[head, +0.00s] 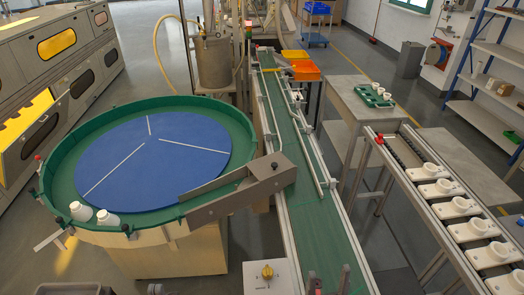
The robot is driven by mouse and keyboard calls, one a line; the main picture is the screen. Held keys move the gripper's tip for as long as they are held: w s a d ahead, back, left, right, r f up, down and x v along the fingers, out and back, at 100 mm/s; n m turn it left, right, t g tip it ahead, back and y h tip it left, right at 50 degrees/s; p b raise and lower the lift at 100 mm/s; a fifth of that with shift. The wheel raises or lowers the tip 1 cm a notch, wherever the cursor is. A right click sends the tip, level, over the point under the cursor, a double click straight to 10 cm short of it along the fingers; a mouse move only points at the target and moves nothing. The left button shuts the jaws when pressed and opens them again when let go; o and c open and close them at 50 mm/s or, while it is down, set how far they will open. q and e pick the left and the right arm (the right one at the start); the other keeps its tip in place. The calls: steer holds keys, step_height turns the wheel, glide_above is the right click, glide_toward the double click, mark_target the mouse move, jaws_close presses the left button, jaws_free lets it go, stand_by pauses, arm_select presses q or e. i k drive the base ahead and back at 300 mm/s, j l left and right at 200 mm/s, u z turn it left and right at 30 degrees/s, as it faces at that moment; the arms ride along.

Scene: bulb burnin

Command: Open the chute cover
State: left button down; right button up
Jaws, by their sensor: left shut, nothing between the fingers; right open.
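The chute (230,198) is a grey sheet-metal channel running from the rim of the round turntable (55,195) to the conveyor. Its cover (268,172) is a grey-brown metal piece over the conveyor end, with a small dark mark on its side. The cover looks lowered over the channel. My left gripper (155,288) shows only as dark tips at the bottom edge, shut, empty and well apart from the cover. My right gripper (330,282) shows as two separated dark fingertips at the bottom edge over the belt, open and empty, well below the cover.
The green conveyor belt (312,198) runs away from me past the chute. A control box (266,277) with a yellow knob stands left of it. A rack of white fixtures (458,207) is at right; orange bins (304,70) are at the far end.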

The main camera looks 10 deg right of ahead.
mark_target(264, 168)
steer(key=i+j, duration=0.1)
steer(key=j, duration=0.75)
steer(key=i+j+u, duration=0.1)
steer(key=j, duration=0.3)
steer(key=i+l, duration=0.4)
steer(key=i, duration=0.05)
